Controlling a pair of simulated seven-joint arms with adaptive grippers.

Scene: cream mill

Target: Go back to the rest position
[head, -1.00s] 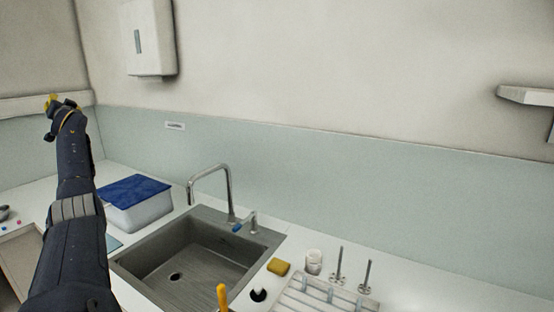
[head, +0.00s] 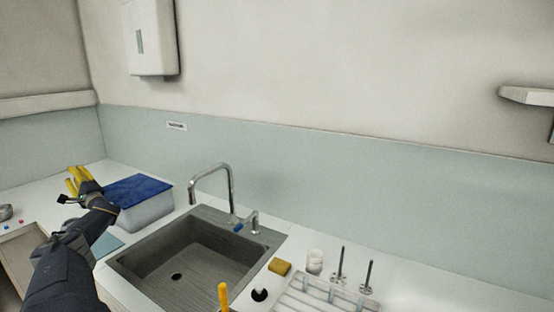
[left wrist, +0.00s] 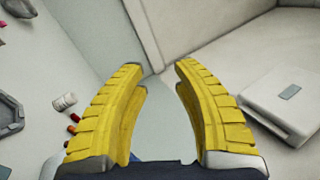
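My left gripper (head: 76,179) is at the left of the head view, in front of and to the left of the blue-lidded white box. Its yellow fingers point up and away from the counter. In the left wrist view the two yellow fingers of the gripper (left wrist: 159,68) stand apart with nothing between them, so it is open and empty.
A white box with a blue lid (head: 138,188) stands left of the grey sink (head: 195,268) and its tap (head: 229,190). A yellow sponge (head: 280,267), a white jar (head: 315,262) and a rack (head: 310,296) stand to the right. A dispenser (head: 150,38) hangs on the wall.

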